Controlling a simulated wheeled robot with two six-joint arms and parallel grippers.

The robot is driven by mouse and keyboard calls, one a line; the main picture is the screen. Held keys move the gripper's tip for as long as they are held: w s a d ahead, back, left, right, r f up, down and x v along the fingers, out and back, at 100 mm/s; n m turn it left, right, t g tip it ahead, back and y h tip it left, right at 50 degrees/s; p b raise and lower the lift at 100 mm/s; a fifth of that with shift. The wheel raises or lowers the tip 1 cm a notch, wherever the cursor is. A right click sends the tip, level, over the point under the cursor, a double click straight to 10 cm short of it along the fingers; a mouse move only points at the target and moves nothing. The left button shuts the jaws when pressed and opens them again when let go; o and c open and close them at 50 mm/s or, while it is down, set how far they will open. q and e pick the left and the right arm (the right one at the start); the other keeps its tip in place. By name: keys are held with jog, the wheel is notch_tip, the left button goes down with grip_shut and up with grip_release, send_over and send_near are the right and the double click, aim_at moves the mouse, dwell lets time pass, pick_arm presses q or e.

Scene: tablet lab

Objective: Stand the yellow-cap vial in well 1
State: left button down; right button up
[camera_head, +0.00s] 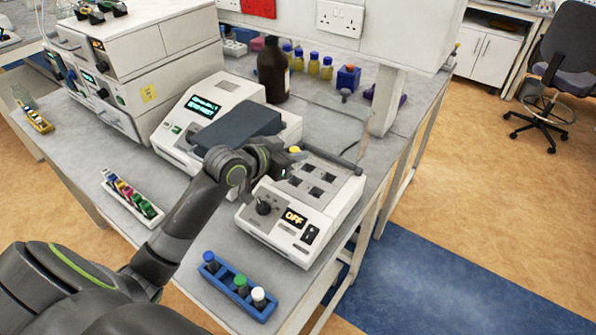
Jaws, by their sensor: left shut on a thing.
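The yellow-cap vial shows only as its yellow cap (294,149), at the back left of the white block device (277,233). My left gripper (287,158) is shut on this vial; its fingers and wrist hide most of the vial's body. The device's top has several dark square wells (314,191), and those in plain view look empty. I cannot tell which well is well 1, or whether the vial's lower end is inside a well or above it. My right gripper is out of view.
A blue rack (222,283) holds blue-, green- and white-capped vials at the front. A white tray (117,196) of small coloured items lies left. Behind stand a device with a green display (200,107), a brown bottle (272,70) and a clear panel (325,118).

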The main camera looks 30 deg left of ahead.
aim_at(295, 172)
pick_arm(q)
jog(key=shift+f, duration=0.95)
notch_tip(295, 172, down, 3)
jog(key=shift+w+d+f+p, duration=0.1)
jog(key=shift+f+p, duration=0.1)
jog(key=shift+p, duration=0.1)
jog(key=shift+f, duration=0.2)
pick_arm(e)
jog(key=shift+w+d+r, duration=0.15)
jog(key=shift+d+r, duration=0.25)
pick_arm(q)
jog(key=shift+f, duration=0.2)
jog(key=c, duration=1.3)
grip_release()
jog(key=shift+o, duration=0.2)
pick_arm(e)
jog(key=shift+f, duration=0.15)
pick_arm(q)
jog(key=shift+r, duration=0.1)
